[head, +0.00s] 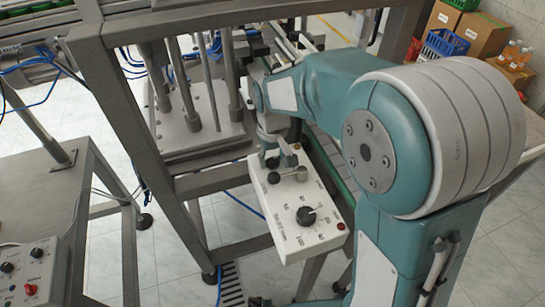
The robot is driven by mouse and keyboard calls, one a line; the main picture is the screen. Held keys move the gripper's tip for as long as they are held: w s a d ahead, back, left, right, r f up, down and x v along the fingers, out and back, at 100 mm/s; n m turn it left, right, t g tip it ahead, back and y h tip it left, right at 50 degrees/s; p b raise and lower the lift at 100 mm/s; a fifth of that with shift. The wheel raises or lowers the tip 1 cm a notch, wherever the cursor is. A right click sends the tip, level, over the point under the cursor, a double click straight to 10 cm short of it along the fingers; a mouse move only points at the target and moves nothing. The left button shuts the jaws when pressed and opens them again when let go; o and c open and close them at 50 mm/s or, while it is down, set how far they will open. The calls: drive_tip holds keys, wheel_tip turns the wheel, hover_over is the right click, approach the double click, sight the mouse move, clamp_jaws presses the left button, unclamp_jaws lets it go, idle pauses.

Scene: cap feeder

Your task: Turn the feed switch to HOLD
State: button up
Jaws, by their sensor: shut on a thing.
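A white control box (262,195) stands in the middle of the head view, mounted beside the grey metal frame. On its far part is the feed switch (285,176), which shows as a grey lever with a dark knob at its left end. My gripper (281,160) reaches down over this far part and is shut on the switch. The fingers partly hide the switch's centre. The printed words around it are too small to read, so I cannot tell which position it points at.
A black dial (306,215) and a red button (340,226) are on the box's near part. Grey frame beams (122,100) stand close on the left. A second control panel (30,277) is at the lower left. Crates and boxes (490,32) stand at the far right.

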sight(272, 158)
drive_tip(key=shift+s+f+n, duration=0.1)
drive_tip(key=shift+f+n, duration=0.05)
drive_tip(key=shift+n, duration=2.05)
drive_tip(key=o, duration=1.2)
drive_tip(key=shift+c, duration=0.2)
wheel_tip(272, 158, up, 12)
